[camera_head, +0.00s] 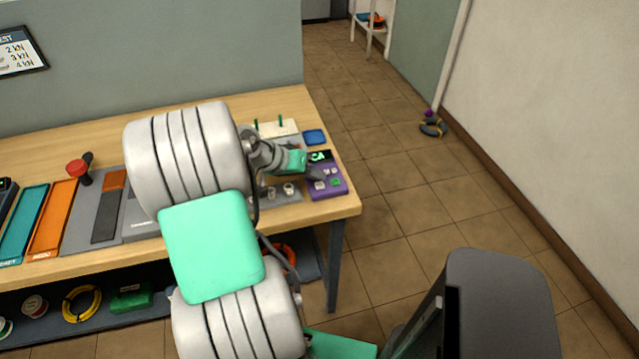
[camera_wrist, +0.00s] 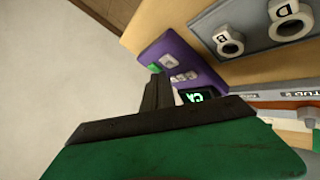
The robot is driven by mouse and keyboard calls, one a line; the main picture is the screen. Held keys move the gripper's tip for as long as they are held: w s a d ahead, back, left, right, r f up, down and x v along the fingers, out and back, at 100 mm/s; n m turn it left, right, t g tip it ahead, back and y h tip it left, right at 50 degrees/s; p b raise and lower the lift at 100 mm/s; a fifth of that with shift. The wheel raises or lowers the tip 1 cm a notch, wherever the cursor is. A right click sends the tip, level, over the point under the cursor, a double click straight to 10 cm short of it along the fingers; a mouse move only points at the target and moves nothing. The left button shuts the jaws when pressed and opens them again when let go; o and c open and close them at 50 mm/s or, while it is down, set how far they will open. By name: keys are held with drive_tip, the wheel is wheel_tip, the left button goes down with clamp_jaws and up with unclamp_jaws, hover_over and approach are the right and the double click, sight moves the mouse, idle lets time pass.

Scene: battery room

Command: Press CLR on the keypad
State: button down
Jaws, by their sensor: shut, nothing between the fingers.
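The purple keypad (camera_head: 341,189) lies at the right front corner of the workbench. It has several white keys, a green key (camera_head: 336,182) and a dark display (camera_head: 320,156) with green characters. My gripper (camera_head: 316,174) is shut and empty, its dark fingertips over the keypad's left side. The fingers hide part of the keypad. I cannot read the key labels or tell whether the fingertips touch a key.
A grey panel with round lettered fittings (camera_wrist: 230,45) sits beside the keypad. A blue tray (camera_head: 314,137) and a pale block with green pegs (camera_head: 278,128) lie behind. Orange (camera_head: 52,220) and teal (camera_head: 22,225) trays are at left.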

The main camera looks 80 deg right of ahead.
sight(316, 186)
idle(0.8)
drive_tip(key=shift+f+b, duration=0.3)
drive_tip(key=shift+f, duration=0.1)
drive_tip(key=shift+f+b, duration=0.35)
drive_tip(key=shift+f, duration=0.1)
idle(0.4)
idle(0.4)
drive_tip(key=shift+s+r+p, duration=0.1)
drive_tip(key=shift+r+p, duration=0.55)
drive_tip(key=shift+r, duration=0.2)
drive_tip(key=shift+r+p, duration=1.85)
drive_tip(key=shift+r, duration=0.65)
